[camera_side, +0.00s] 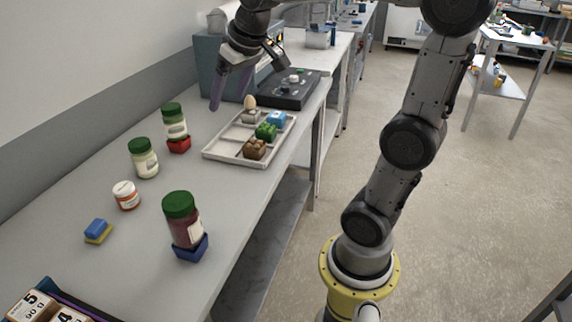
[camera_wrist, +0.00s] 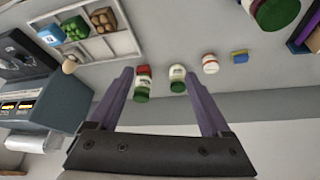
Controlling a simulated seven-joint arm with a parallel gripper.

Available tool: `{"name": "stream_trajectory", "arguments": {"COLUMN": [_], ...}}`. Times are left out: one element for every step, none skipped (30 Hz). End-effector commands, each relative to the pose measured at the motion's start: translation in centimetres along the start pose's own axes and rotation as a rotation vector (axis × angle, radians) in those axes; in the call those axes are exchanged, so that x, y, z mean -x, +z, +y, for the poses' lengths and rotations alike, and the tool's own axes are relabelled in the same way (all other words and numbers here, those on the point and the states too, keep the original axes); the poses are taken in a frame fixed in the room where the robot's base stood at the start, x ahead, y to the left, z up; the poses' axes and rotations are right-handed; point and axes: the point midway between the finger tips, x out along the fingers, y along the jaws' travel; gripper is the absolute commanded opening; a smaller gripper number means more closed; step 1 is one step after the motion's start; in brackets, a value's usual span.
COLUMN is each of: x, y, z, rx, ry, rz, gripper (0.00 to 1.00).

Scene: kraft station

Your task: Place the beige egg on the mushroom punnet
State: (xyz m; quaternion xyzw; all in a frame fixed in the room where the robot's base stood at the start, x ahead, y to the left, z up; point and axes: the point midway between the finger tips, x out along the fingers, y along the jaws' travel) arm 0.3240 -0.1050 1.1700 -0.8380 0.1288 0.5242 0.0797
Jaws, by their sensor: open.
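The beige egg (camera_side: 250,101) stands upright on top of a small pale punnet (camera_side: 250,116), which looks like the mushroom punnet, at the back left of the divided tray. The egg also shows in the wrist view (camera_wrist: 69,66), at left, where it hides most of that punnet. My gripper (camera_side: 229,101) is open and empty, its purple fingers pointing down, left of the egg and apart from it. In the wrist view nothing is held between the fingertips (camera_wrist: 158,70).
The tray (camera_side: 228,158) also holds blue (camera_side: 277,118), green (camera_side: 265,132) and brown (camera_side: 254,149) punnets. A dark scale-like device (camera_side: 290,92) and a grey-blue machine (camera_side: 208,62) stand behind. Green-lidded jars (camera_side: 143,158) stand nearer on the bench.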

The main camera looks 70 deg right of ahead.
Motion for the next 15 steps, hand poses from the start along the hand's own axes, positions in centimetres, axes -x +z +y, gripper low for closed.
{"name": "stream_trajectory", "arguments": {"x": [0.9, 1.3, 1.6, 1.8, 1.9, 2.0, 2.0, 1.9, 1.8, 1.7, 1.6, 1.5, 1.3, 1.3, 1.1], "y": [2.7, 4.2, 6.2, 7.7, 9.1, 11.0, 12.3, 13.6, 15.1, 16.0, 16.9, 17.9, 18.5, 18.9, 19.4], "z": [-1.5, -2.2, -3.0, -3.5, -3.9, -4.3, -4.6, -4.8, -5.0, -5.1, -5.2, -5.2, -5.2, -5.3, -5.3], "rx": [0.042, 0.063, 0.09, 0.111, 0.13, 0.155, 0.172, 0.188, 0.207, 0.22, 0.231, 0.244, 0.252, 0.258, 0.264], "ry": [-0.02, -0.031, -0.045, -0.055, -0.065, -0.078, -0.087, -0.096, -0.106, -0.113, -0.119, -0.126, -0.13, -0.133, -0.136], "rz": [0.009, 0.013, 0.017, 0.02, 0.022, 0.025, 0.027, 0.03, 0.032, 0.034, 0.036, 0.037, 0.037, 0.038, 0.038], "gripper": [0.82, 0.82, 0.82, 0.82, 0.82, 0.82, 0.82, 0.82, 0.82, 0.82, 0.82, 0.82, 0.82, 0.82, 0.82]}}
